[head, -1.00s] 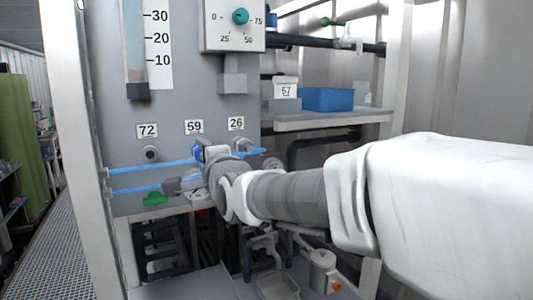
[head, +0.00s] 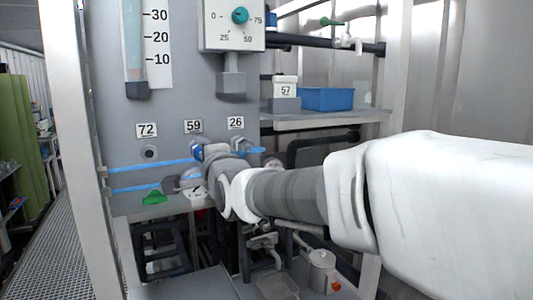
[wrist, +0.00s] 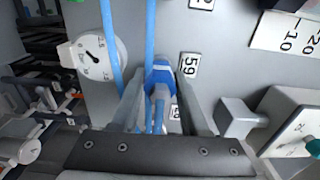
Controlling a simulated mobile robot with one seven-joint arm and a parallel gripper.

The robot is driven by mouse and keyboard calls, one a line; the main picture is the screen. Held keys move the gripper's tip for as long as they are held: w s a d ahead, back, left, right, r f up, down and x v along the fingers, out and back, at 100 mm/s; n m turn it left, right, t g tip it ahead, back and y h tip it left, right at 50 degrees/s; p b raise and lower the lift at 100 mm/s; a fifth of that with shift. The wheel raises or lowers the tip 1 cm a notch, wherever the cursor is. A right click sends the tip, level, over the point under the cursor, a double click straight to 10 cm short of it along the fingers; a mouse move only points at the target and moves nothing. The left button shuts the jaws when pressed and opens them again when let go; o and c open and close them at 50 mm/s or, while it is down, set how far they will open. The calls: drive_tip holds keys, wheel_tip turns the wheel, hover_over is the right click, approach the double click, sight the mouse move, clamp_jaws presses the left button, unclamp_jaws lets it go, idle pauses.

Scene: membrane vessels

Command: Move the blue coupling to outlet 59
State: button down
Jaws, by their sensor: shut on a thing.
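The blue coupling (wrist: 158,74) is between the fingers of my gripper (wrist: 161,92) in the wrist view, close to the grey panel and beside the 59 label (wrist: 189,65). In the head view, a blue part of the coupling (head: 197,151) shows just below the 59 label (head: 193,126), at the end of my gripper (head: 207,160). My gripper is shut on the coupling. Outlet 59 is hidden behind the coupling and gripper, so I cannot tell whether they touch.
Outlet 72 (head: 150,152) is bare on the left. Blue hoses (head: 150,167) cross the panel from the left post. A green handle (head: 154,197) and a round dial (wrist: 92,53) are close by. A blue bin (head: 327,98) stands on the shelf at right.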

drive_tip(key=shift+w+a+b, duration=0.25)
drive_tip(key=shift+w+b, duration=0.15)
drive_tip(key=shift+b, duration=0.1)
drive_tip(key=shift+c, duration=1.7)
unclamp_jaws()
drive_tip(key=shift+s+d, duration=0.1)
